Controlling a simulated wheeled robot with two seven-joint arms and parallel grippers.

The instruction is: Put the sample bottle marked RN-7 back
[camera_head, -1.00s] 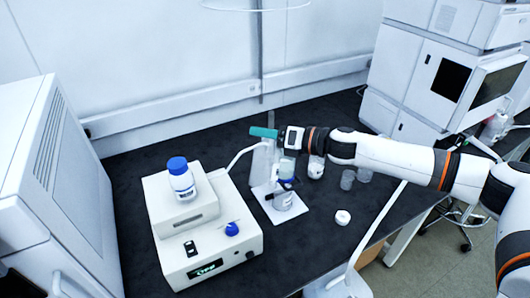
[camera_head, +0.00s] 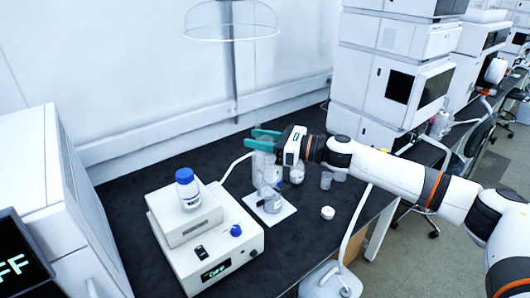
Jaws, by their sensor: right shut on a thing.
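My right gripper (camera_head: 264,140), with teal fingers, reaches in from the right above the dark bench. It is shut on a clear, pale vessel (camera_head: 266,168) that hangs below its fingers. Its label is too small to read. Another clear vessel (camera_head: 271,203) stands on a white plate (camera_head: 286,214) just below, and the two overlap in the view. A white bottle with a blue cap (camera_head: 187,188) stands upright on a white benchtop device (camera_head: 190,222); its marking is unreadable, so I cannot tell which bottle is RN-7. My left gripper is not in view.
Stacked white instruments (camera_head: 385,95) stand at the back right. A white cabinet (camera_head: 45,180) fills the left. Dark bench (camera_head: 130,215) is bare around the device.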

